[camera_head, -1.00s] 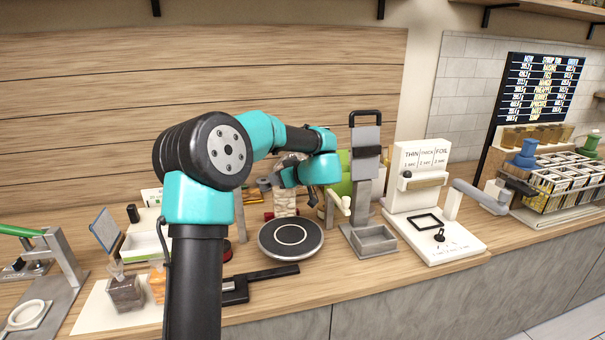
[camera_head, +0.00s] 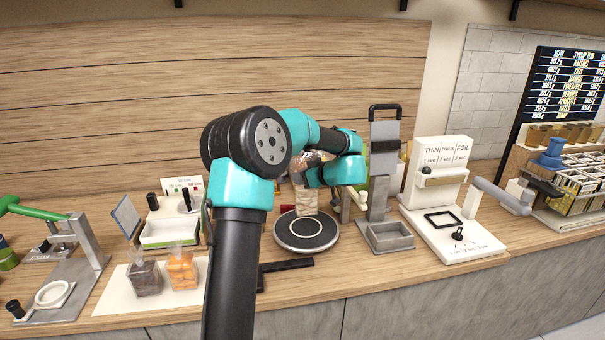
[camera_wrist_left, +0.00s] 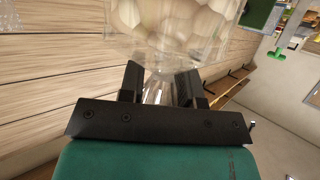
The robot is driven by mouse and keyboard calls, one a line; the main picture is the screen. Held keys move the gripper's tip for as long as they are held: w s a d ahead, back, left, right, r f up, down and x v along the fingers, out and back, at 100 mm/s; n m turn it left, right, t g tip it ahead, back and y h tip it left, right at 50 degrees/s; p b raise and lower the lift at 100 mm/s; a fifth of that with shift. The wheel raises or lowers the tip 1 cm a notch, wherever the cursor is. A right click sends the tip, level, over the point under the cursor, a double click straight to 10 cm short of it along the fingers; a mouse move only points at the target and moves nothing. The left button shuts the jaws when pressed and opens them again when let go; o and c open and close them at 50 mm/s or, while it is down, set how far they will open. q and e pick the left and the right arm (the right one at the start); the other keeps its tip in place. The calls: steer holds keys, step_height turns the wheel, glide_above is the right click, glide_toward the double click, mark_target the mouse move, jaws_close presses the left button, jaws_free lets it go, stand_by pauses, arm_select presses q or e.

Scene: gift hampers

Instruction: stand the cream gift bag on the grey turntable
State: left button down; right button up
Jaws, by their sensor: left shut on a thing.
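The cream gift bag (camera_head: 306,201) is a clear bag with cream pieces inside. In the head view it is upright at the back part of the round grey turntable (camera_head: 289,242), its lower end overlapping the disc. I cannot tell whether it touches the disc. My left gripper (camera_head: 310,170) is above it, its fingers mostly hidden by my own arm. In the left wrist view, the gripper (camera_wrist_left: 160,88) is shut on the gathered clear neck of the bag, and the bag's cream contents (camera_wrist_left: 185,25) show beyond the fingers. My right gripper is not in view.
A grey stand with a tray (camera_head: 388,238) is close on the turntable's right, with a white sealer (camera_head: 450,225) beyond it. Bags of dark and orange pieces (camera_head: 181,270) stand on a white board at left. A black bar (camera_head: 288,264) lies in front of the turntable.

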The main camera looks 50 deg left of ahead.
mark_target(302, 188)
arm_select(q)
steer(key=shift+f, duration=3.25)
stand_by(1.1)
steer(key=c, duration=0.7)
jaws_free()
steer(key=shift+c, duration=0.2)
steer(key=shift+d, duration=0.1)
steer(key=v, duration=1.7)
steer(key=shift+r, duration=0.1)
